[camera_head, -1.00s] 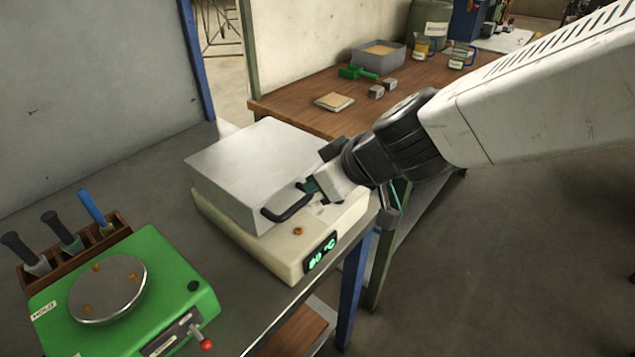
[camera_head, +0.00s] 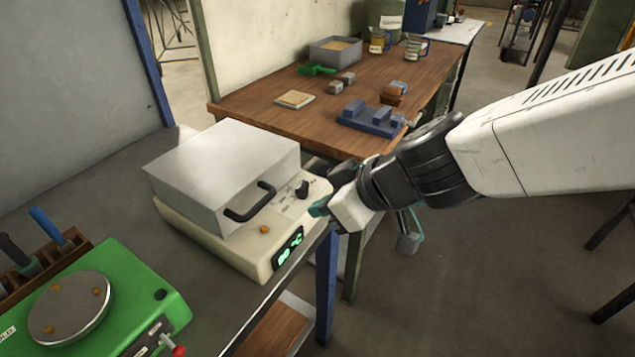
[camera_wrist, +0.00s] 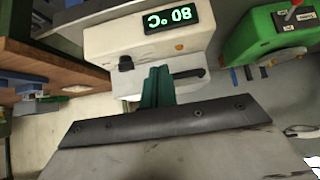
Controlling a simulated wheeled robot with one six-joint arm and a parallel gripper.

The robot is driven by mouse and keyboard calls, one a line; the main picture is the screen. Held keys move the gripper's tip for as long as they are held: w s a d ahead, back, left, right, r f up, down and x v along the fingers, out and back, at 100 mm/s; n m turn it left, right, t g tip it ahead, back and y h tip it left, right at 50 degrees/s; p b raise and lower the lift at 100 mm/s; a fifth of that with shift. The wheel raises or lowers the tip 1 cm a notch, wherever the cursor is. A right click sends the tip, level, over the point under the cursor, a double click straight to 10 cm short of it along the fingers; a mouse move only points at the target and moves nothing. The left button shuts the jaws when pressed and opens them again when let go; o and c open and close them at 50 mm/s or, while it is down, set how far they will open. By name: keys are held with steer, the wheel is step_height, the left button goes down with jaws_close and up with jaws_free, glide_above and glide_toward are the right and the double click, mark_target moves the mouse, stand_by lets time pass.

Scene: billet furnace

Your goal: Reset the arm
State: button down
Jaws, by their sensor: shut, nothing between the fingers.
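My gripper (camera_head: 318,209) is shut and empty, in the air just off the right front corner of the billet furnace (camera_head: 214,165). The furnace is a cream base with a grey box-shaped cover and a black handle (camera_head: 250,203). A gap shows between my gripper and the handle. A black knob (camera_head: 302,189) sits on the base beside the cover, and the green display (camera_head: 288,249) is on its front.
A green hold unit (camera_head: 125,310) with a round metal plate stands front left, beside a wooden tool rack (camera_head: 45,265). A wooden table (camera_head: 260,108) behind carries a grey bin (camera_head: 335,52), a green scoop (camera_head: 316,70) and a blue fixture (camera_head: 371,119). Open floor lies right.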

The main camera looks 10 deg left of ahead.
steer(key=shift+d+f, duration=0.1)
steer(key=shift+d, duration=0.1)
steer(key=s+d+m+g+h, duration=0.1)
steer(key=s+d+m+g, duration=0.3)
steer(key=s, duration=0.3)
steer(key=s+d+r+m+h, duration=0.1)
steer(key=d+r+m+h, duration=0.1)
steer(key=d, duration=0.7)
steer(key=s+d+r+m+t+h, duration=0.1)
steer(key=d+r+m+h, duration=0.1)
steer(key=d, duration=0.8)
steer(key=s+d+r+m+t+h, duration=0.1)
steer(key=d+r+m+h, duration=0.1)
steer(key=d+m, duration=0.4)
steer(key=d+h, duration=0.1)
steer(key=d, duration=0.3)
steer(key=shift+s+r, duration=0.2)
steer(key=shift+s, duration=0.15)
